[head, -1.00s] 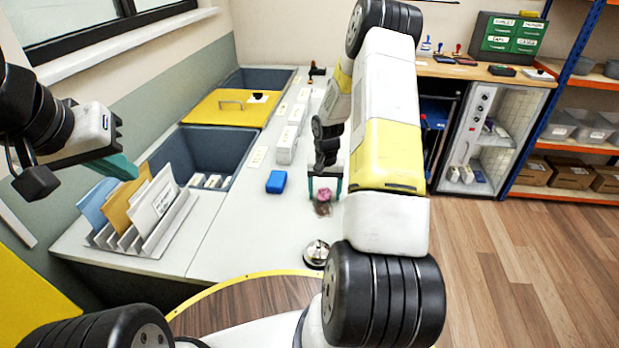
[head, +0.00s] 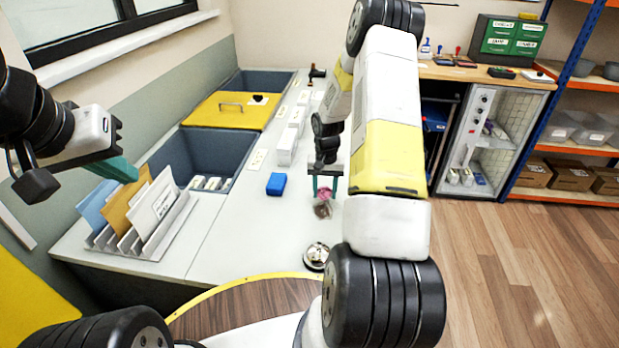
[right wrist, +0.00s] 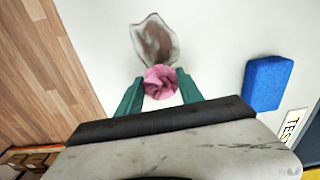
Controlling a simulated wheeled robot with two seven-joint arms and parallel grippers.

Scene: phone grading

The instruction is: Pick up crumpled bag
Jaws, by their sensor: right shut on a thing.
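The crumpled bag (right wrist: 155,42) is a clear, greyish see-through bag with a brownish patch inside and a bunched pink part (right wrist: 160,82) at one end. In the head view the bag (head: 322,209) hangs below my right gripper (head: 324,192). My right gripper (right wrist: 160,88) is shut on the pink part, with a green finger on each side of it. How far the bag is from the table cannot be told. My left gripper (head: 122,168) is off at the left, above the file rack; its jaw state is unclear.
A blue block (head: 276,184) lies on the table left of the bag. A round metal object (head: 316,255) sits nearer. A rack with folders (head: 150,240), a grey bin (head: 182,165) and a yellow lid (head: 222,113) stand left. White boxes (head: 287,146) line the table behind.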

